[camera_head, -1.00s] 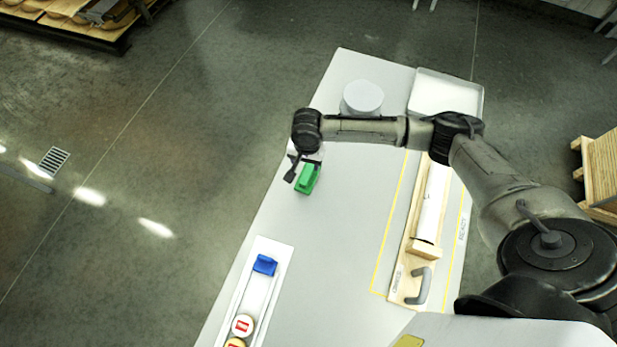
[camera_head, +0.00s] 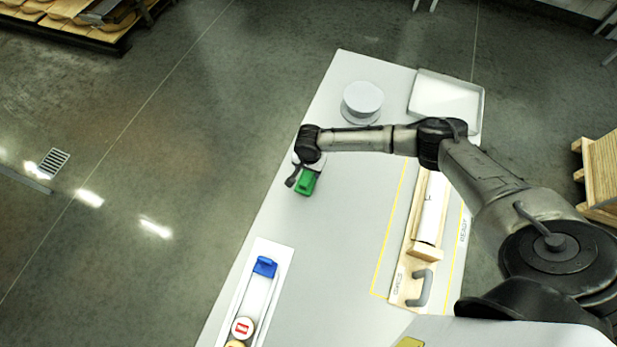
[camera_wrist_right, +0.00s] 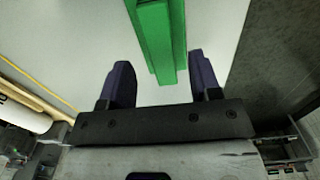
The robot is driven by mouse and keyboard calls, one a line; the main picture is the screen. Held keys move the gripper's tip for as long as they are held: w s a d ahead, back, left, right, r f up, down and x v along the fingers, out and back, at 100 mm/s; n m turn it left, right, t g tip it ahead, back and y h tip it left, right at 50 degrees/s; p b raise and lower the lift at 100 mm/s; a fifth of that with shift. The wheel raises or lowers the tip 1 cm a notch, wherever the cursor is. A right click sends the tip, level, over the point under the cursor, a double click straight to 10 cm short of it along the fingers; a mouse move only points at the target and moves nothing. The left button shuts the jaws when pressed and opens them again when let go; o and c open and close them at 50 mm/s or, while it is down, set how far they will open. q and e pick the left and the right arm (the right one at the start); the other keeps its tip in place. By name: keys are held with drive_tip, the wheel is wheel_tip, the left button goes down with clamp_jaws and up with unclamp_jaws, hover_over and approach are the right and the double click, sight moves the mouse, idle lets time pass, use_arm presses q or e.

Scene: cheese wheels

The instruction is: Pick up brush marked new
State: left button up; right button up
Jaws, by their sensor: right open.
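A green brush (camera_head: 307,183) rests on the table beside my right gripper (camera_head: 302,172). In the right wrist view the green brush (camera_wrist_right: 158,35) lies just ahead of the gripper, lined up with the gap between its dark fingers (camera_wrist_right: 160,66). The jaws are open and not closed on it. A blue brush (camera_head: 265,267) lies at the upper end of a long white tray (camera_head: 284,262) at the lower left. No "new" marking is readable on either brush. My left gripper is not in view.
A grey round stand (camera_head: 362,100) and a white tray (camera_head: 446,98) are at the far end. A wooden holder with a white roll (camera_head: 431,208) stands at right. The middle of the table (camera_head: 335,245) is clear.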

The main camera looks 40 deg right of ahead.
sight(309, 173)
drive_tip(key=shift+w+f, duration=0.1)
drive_tip(key=shift+f, duration=1.95)
drive_tip(key=shift+c, duration=0.2)
clamp_jaws()
